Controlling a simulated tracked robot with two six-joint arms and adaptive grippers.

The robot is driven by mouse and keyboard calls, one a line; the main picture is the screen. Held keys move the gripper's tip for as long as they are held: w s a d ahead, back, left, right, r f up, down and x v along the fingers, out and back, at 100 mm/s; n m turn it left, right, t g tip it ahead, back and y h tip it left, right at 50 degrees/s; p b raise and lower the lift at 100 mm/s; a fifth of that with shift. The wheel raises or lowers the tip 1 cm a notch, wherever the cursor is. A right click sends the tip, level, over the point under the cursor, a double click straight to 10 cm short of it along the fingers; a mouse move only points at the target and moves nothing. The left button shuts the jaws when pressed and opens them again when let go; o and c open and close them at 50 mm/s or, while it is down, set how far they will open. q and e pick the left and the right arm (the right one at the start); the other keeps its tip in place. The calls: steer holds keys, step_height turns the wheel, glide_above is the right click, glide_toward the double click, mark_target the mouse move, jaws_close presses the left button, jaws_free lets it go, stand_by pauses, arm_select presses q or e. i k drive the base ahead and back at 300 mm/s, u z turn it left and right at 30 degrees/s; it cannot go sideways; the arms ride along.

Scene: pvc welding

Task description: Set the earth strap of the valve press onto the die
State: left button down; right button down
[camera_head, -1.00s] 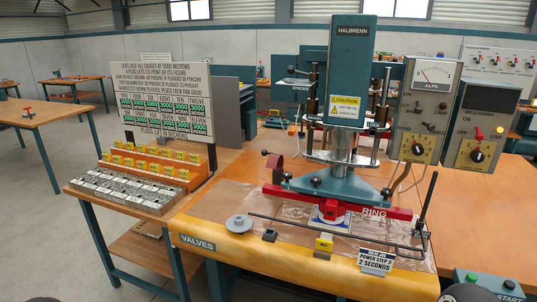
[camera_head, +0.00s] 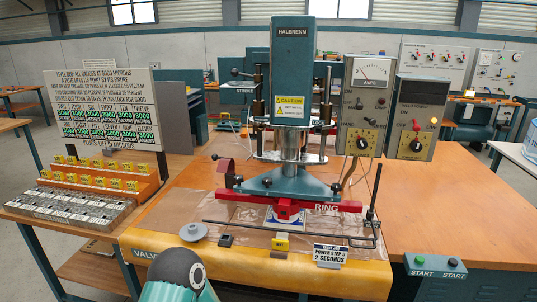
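The valve press (camera_head: 290,185) stands on the table in the head view, with a teal column and a red crossbar (camera_head: 285,200) marked RING. Below the bar's middle is a pale plate (camera_head: 286,217), seemingly the die, partly hidden by the bar. A thin dark rod (camera_head: 290,229) runs low across the front of the press to an upright post (camera_head: 373,205) at the right. I cannot tell for certain which part is the earth strap. A dark, rounded link of my own arm shows at the bottom. Neither gripper shows.
A grey disc (camera_head: 193,232), a dark block (camera_head: 226,240) and a yellow block (camera_head: 280,242) lie in front of the press. A sign (camera_head: 328,255) stands at the front. Meter boxes (camera_head: 360,105) stand right of the column; a gauge rack (camera_head: 95,180) is left.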

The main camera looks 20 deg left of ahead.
mark_target(226, 166)
steer(key=z, duration=0.05)
steer(key=i, duration=0.25)
steer(key=z, duration=1.85)
steer(key=k, duration=2.1)
steer(key=z, duration=0.95)
steer(key=i, duration=0.1)
steer(key=u, duration=2.8)
